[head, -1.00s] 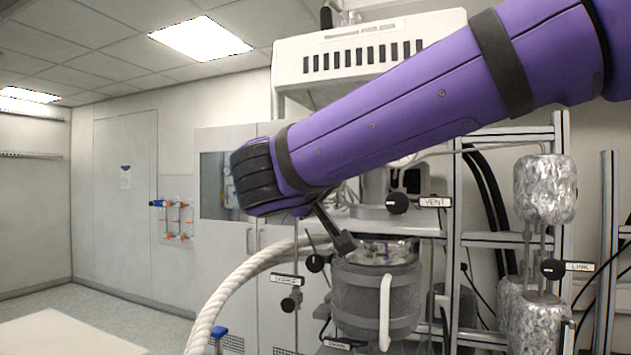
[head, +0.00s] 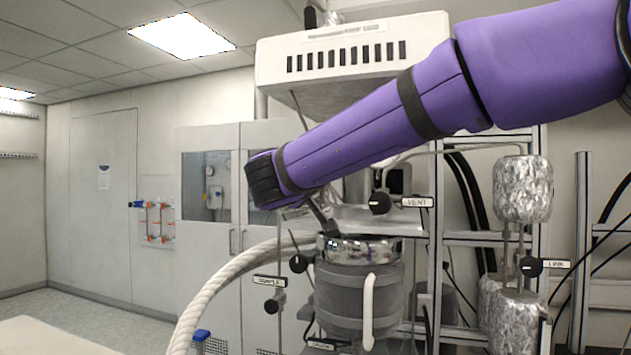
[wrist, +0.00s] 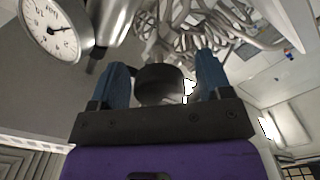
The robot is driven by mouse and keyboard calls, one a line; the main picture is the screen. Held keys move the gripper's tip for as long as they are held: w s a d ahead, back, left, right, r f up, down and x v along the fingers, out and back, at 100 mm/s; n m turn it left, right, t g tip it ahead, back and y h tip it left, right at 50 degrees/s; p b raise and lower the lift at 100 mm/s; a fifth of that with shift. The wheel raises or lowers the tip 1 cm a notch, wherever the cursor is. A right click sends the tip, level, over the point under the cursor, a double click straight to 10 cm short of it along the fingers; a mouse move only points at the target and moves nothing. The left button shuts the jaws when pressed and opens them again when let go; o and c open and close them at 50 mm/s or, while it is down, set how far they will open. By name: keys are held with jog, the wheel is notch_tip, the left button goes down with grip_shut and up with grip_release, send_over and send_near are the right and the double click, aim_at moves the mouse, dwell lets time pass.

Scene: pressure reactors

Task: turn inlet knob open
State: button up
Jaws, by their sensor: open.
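In the wrist view my gripper (wrist: 163,62) is open, with one blue finger on each side of a dark round knob (wrist: 159,86). The knob sits between the fingers, and I see no clear contact. No label on it shows, so I cannot confirm that it is the inlet knob. Other black knobs show: one at the VENT label (head: 417,202), one at the SAMPLE label (head: 270,281).
A pressure gauge (wrist: 55,28) and a tangle of pipes (wrist: 215,28) lie close to my gripper in the wrist view. A white hose (head: 215,292) curves left of the vessel. Foil-wrapped cylinders (head: 522,190) stand right. Open floor (head: 75,305) lies far left.

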jog(key=shift+w, duration=0.1)
jog(key=c, duration=0.9)
jog(key=shift+n, duration=0.4)
jog(key=n, duration=0.3)
jog(key=shift+n, duration=0.4)
jog(key=n, duration=0.4)
jog(key=shift+n, duration=0.3)
jog(key=n, duration=0.8)
jog(key=shift+n, duration=0.3)
